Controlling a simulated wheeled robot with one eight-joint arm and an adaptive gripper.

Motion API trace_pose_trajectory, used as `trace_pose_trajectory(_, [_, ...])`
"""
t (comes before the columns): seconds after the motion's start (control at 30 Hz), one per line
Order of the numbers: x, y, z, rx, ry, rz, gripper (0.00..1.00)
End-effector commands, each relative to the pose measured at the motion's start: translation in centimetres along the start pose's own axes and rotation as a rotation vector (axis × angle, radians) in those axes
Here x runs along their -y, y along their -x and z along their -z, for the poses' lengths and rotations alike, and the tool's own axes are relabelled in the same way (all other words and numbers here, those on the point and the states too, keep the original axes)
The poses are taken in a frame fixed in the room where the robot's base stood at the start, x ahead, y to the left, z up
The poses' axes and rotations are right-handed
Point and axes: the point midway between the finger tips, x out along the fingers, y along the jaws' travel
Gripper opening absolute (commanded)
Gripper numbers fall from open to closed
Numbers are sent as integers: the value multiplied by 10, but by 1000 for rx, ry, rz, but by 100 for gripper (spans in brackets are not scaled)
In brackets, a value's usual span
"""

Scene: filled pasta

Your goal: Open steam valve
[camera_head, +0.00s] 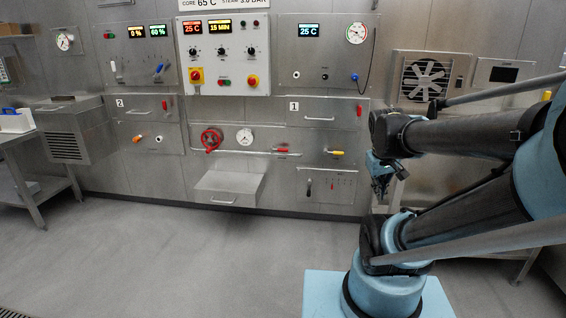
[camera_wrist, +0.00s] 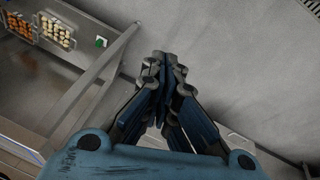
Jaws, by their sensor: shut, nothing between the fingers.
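A red handwheel (camera_head: 211,139) is on the steel wall panel, left of centre in the head view. A round gauge (camera_head: 244,137) is just right of it. A small red lever (camera_head: 281,149) is further right along the same panel. Which of these is the steam valve is not labelled legibly. My gripper (camera_head: 382,190) hangs pointing down on the right of the head view, well apart from the handwheel. In the wrist view my gripper (camera_wrist: 160,62) is shut and empty, with the floor behind its fingertips. The handwheel does not show in the wrist view.
A control box (camera_head: 222,55) with knobs and red buttons is above the handwheel. A steel ledge (camera_head: 229,187) juts out below it. The floor (camera_head: 200,260) before the panel is clear. The wrist view shows a steel table (camera_wrist: 60,85) with trays of pieces (camera_wrist: 57,31).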

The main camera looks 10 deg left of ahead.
Motion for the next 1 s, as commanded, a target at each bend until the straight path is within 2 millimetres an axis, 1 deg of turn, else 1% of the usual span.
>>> trace_pose_trajectory(0.03, [-7, 3, 17, -11, 36, -23, 0])
trace_pose_trajectory(0.2, [-27, 8, 70, -43, 166, -108, 0])
trace_pose_trajectory(0.37, [-43, 9, 123, -69, 288, -187, 0])
trace_pose_trajectory(0.5, [-53, 7, 170, -89, 398, -258, 0])
trace_pose_trajectory(0.77, [-63, -4, 259, -119, 601, -393, 0])
trace_pose_trajectory(0.8, [-64, -6, 272, -124, 632, -414, 0])
trace_pose_trajectory(0.87, [-63, -10, 293, -128, 680, -446, 0])
trace_pose_trajectory(0.9, [-62, -13, 306, -132, 713, -466, 0])
trace_pose_trajectory(0.97, [-61, -18, 326, -137, 760, -499, 0])
trace_pose_trajectory(1.0, [-60, -22, 340, -139, 792, -520, 0])
